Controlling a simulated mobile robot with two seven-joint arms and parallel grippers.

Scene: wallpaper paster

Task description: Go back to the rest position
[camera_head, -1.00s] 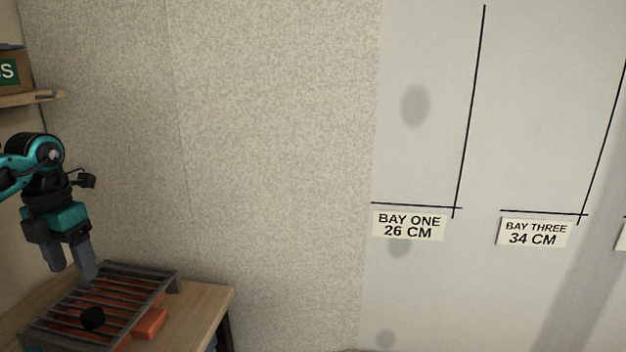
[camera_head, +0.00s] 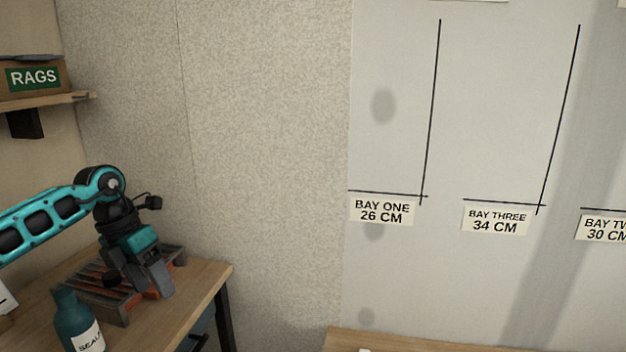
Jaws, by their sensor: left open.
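My left gripper (camera_head: 150,282) hangs from the teal arm that comes in from the left. Its two fingers point down and stand apart, with nothing seen between them. In the picture it lies in front of the slatted grey rack (camera_head: 120,315) on the wooden table (camera_head: 205,290); whether it touches the rack I cannot tell. The gripper and arm hide part of the rack. My right gripper is not in view.
A teal bottle (camera_head: 70,310) stands at the table's front left. A shelf (camera_head: 45,104) with a RAGS box (camera_head: 35,78) is on the left wall. Labels for BAY ONE (camera_head: 382,212), BAY THREE (camera_head: 496,220) and another bay (camera_head: 605,228) are on the pale wall. Another wooden surface (camera_head: 430,344) shows below.

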